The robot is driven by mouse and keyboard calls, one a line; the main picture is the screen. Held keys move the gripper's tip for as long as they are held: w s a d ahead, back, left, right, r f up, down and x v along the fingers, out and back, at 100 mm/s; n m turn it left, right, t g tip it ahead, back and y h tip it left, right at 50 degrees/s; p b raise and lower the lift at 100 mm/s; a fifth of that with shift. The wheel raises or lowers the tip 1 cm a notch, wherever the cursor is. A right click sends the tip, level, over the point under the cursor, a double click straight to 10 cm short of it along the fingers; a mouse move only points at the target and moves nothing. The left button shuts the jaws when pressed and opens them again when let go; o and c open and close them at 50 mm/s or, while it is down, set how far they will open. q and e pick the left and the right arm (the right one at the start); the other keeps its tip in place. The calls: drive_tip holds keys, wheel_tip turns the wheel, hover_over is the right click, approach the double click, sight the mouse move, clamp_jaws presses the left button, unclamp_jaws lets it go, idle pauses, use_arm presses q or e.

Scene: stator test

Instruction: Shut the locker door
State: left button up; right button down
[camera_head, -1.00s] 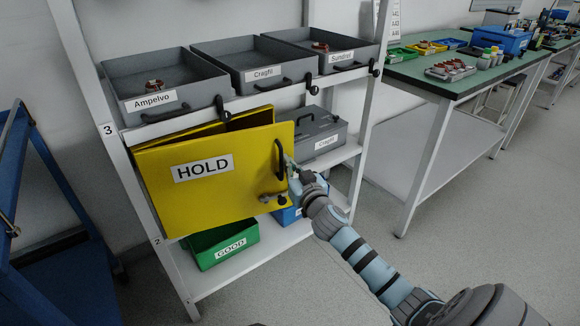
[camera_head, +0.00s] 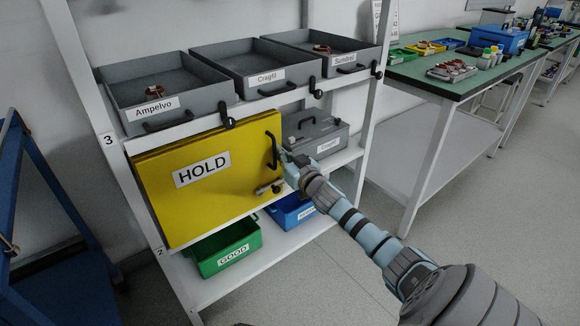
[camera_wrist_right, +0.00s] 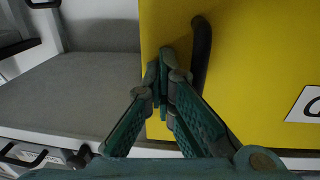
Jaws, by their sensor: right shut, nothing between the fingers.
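The yellow locker door (camera_head: 215,195) with the HOLD label stands on the shelf's middle level and looks shut or nearly shut in the head view; I cannot tell if a small gap is left. Its dark handle (camera_head: 272,151) is near the right edge, with a latch (camera_head: 268,188) below it. My right gripper (camera_head: 285,157) is shut and empty at the door's right edge, beside the handle. In the right wrist view the closed fingertips (camera_wrist_right: 166,62) lie against or just in front of the yellow face, left of the handle (camera_wrist_right: 201,50). My left gripper is not in view.
A grey lidded box (camera_head: 316,137) stands right of the locker. Grey trays (camera_head: 160,92) line the shelf above. A green GOOD bin (camera_head: 228,246) and a blue bin (camera_head: 291,212) are below. A green-topped bench (camera_head: 440,78) is at right.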

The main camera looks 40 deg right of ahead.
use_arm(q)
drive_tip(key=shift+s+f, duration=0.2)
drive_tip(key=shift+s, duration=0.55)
use_arm(e)
drive_tip(key=v, duration=1.2)
